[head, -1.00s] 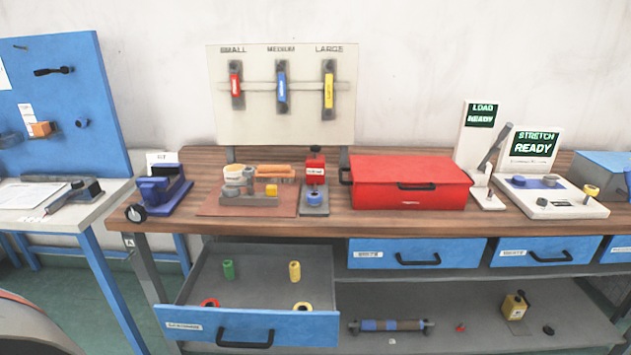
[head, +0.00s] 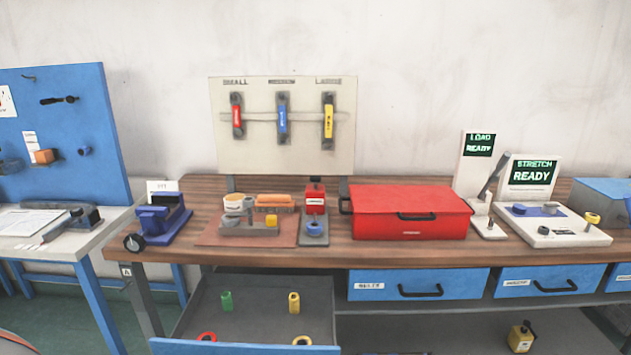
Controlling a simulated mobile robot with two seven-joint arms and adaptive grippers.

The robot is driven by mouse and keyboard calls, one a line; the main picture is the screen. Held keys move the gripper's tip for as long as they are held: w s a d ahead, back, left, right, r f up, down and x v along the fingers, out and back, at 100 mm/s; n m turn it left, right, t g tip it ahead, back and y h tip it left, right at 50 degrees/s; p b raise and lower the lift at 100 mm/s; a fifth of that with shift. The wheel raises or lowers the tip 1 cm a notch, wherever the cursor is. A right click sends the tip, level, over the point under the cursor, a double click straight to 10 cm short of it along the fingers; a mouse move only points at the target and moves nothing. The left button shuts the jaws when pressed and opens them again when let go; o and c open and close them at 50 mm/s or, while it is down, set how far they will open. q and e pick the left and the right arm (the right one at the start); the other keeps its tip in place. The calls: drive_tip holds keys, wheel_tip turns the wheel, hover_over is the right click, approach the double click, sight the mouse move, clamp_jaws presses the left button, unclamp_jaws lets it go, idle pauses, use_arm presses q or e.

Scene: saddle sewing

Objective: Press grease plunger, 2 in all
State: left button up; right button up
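A small red unit (head: 315,202) with a black knob (head: 316,181) on top stands on a grey base plate (head: 314,241) near the middle of the wooden bench; it looks like the grease dispenser, but its label is too small to read. A blue ring (head: 314,228) sits on the plate in front of it. The knob appears raised above the red body. Neither of my grippers is in view.
A red toolbox (head: 410,215) stands close to the right of the unit. A brown mat (head: 215,238) with several parts lies to its left, beside a blue clamp-like device (head: 160,220). An open drawer (head: 255,315) juts out below the bench edge.

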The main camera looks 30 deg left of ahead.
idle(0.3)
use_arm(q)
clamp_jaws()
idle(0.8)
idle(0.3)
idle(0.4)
